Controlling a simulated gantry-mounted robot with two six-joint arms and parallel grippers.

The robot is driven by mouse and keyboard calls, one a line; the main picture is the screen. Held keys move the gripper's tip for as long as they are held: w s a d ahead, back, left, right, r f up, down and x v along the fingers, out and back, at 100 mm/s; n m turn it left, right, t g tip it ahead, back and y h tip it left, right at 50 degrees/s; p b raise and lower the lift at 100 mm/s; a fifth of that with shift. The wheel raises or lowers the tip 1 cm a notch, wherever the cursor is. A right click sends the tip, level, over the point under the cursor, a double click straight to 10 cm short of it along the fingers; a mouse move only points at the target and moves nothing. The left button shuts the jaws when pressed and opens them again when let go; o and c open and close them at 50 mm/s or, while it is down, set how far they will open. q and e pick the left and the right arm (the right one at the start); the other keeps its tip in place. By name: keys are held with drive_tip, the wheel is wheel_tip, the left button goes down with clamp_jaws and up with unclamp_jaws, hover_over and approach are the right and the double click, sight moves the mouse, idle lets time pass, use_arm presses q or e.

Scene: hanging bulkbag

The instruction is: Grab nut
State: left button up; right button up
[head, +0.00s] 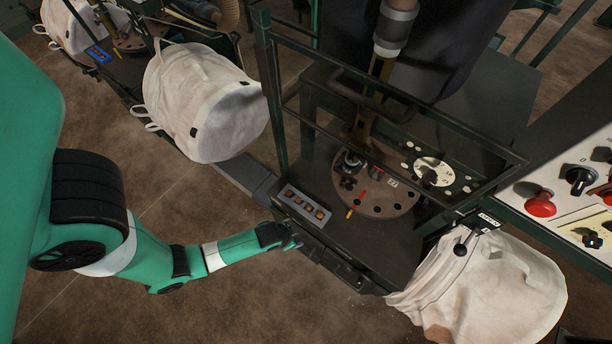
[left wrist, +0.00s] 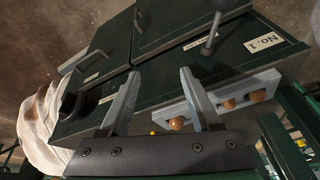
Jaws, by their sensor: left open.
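A grey rack (head: 303,206) with several small copper-coloured nuts (head: 307,207) sits on the near left edge of the dark machine table. In the left wrist view the rack (left wrist: 240,88) runs behind the right-hand finger. One nut (left wrist: 177,123) shows between the fingers near the gripper's base, and two more nuts (left wrist: 243,100) show to the right of that finger. My left gripper (head: 293,240) is just off the table's edge, below the rack. In the left wrist view its fingers (left wrist: 160,74) are apart, with no nut visibly held. My right gripper is out of view.
A dark frame (head: 272,90) rises beside the rack. A round plate (head: 375,190) with fittings lies on the table (head: 330,165). White bags (head: 205,105) hang at left and lower right. A control panel (head: 565,195) stands at right. A lever (left wrist: 212,35) rises near the rack.

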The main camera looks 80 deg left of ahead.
use_arm(q)
drive_tip(key=n+p, duration=0.2)
drive_tip(key=p, duration=0.5)
approach(309, 208)
wheel_tip(309, 208, up, 2)
drive_tip(key=s+d, duration=0.1)
drive_tip(key=d, duration=0.1)
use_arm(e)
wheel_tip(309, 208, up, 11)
use_arm(q)
drive_tip(key=shift+y, duration=0.3)
drive_tip(key=b+x, duration=0.5)
drive_tip(key=shift+s+a+f, duration=0.2)
drive_tip(key=shift+f, duration=0.05)
drive_tip(key=shift+w+a+f+b, duration=0.25)
drive_tip(key=shift+f+b, duration=0.1)
drive_tip(key=shift+b, duration=0.15)
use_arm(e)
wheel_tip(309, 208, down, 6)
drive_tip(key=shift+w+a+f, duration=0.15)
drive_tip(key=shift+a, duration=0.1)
